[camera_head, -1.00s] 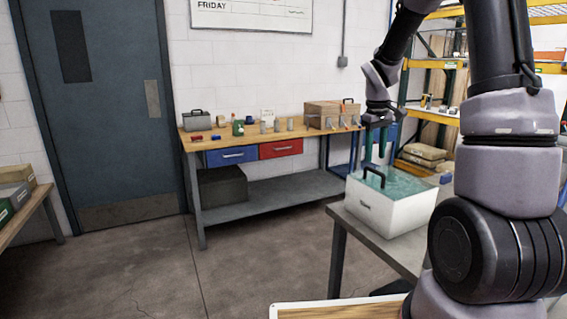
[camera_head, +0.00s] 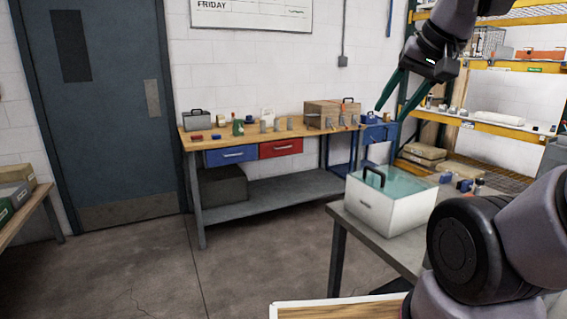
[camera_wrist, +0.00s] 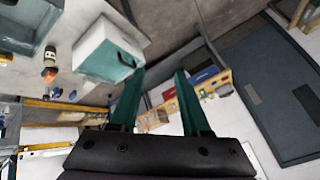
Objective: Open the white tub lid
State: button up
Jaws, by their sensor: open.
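The white tub (camera_head: 385,212) stands on the grey table at the right in the head view. Its translucent teal lid (camera_head: 402,182) lies flat on top, with a black arched handle (camera_head: 374,175) near its left side. The tub also shows in the wrist view (camera_wrist: 95,45), with the lid (camera_wrist: 108,62) and handle (camera_wrist: 126,60) visible. My gripper (camera_head: 388,114) is open and empty, raised above and apart from the tub. Its two green fingers are spread, and in the wrist view (camera_wrist: 160,72) nothing is between them.
The grey table (camera_head: 350,221) also holds small items (camera_head: 462,183) right of the tub. Behind is a wooden workbench (camera_head: 205,144) with blue and red drawers and several small objects. Yellow shelving (camera_head: 510,131) stands at the right. The floor (camera_head: 260,260) left of the table is clear.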

jog(key=w+d+f+n+g, duration=0.3)
jog(key=w+n, duration=0.1)
jog(key=w, duration=0.8)
jog(key=n+g+h, duration=0.3)
jog(key=n+h, duration=0.1)
jog(key=n, duration=0.1)
send_near(376, 171)
jog(key=x, duration=0.8)
jog(key=shift+w+d, duration=0.15)
jog(key=shift+c, duration=0.4)
jog(key=shift+r, duration=0.1)
grip_shut()
